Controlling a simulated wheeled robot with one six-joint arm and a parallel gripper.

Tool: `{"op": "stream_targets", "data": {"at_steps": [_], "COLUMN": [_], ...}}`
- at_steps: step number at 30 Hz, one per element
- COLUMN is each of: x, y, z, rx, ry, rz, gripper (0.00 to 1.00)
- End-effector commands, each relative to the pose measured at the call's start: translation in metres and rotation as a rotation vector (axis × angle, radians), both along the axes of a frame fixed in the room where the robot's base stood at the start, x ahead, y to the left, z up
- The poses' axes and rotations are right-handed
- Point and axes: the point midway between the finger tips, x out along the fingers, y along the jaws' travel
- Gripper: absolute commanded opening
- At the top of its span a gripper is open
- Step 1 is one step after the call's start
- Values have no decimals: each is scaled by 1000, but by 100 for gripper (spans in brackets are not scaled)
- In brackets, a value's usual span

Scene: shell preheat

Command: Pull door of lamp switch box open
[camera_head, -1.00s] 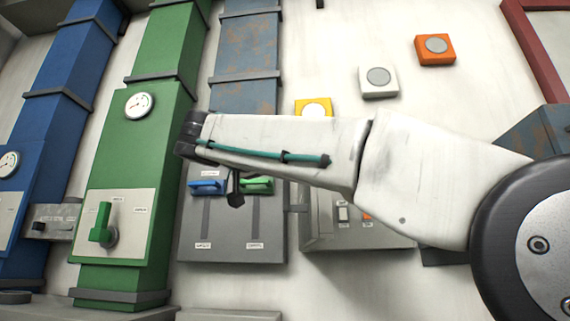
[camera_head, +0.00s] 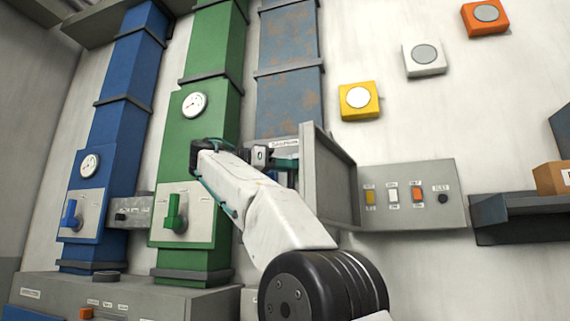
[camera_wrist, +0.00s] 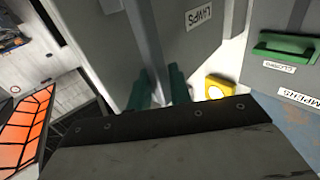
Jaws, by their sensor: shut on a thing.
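The lamp switch box (camera_head: 440,178) is a grey panel on the wall with yellow, white and orange switches and a dark knob showing. Its grey door (camera_head: 335,190) stands swung open at the left side, jutting out from the wall. In the wrist view the door (camera_wrist: 205,45) shows an upside-down "LAMPS" label. My gripper (camera_head: 287,162) is at the door's free side. In the wrist view its teal fingers (camera_wrist: 158,88) are shut on a grey part of the door. I cannot tell whether that part is a handle or the edge.
Green (camera_head: 204,140) and blue (camera_head: 97,185) ducts stand to the left. Yellow (camera_head: 359,99), white and orange buttons are above. A dark shelf (camera_head: 520,205) with a box (camera_head: 552,178) is at right.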

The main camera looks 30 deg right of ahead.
Motion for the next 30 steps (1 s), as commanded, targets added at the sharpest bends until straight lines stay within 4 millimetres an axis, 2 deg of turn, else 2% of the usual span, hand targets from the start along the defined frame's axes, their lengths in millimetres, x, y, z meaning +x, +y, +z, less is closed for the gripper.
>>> {"op": "stream_targets", "data": {"at_steps": [6,20,21,22,23,30], "x": [6,6,6,6,6,6], "y": [-9,-10,-9,-9,-9,-4], "z": [0,0,0,0,0,0], "rx": [-2,-1,-1,-1,-1,0], "ry": [0,-1,-1,-1,-1,0], "rz": [-31,-37,-37,-37,-37,-32], "gripper": [0,0,26,34,36,36]}}
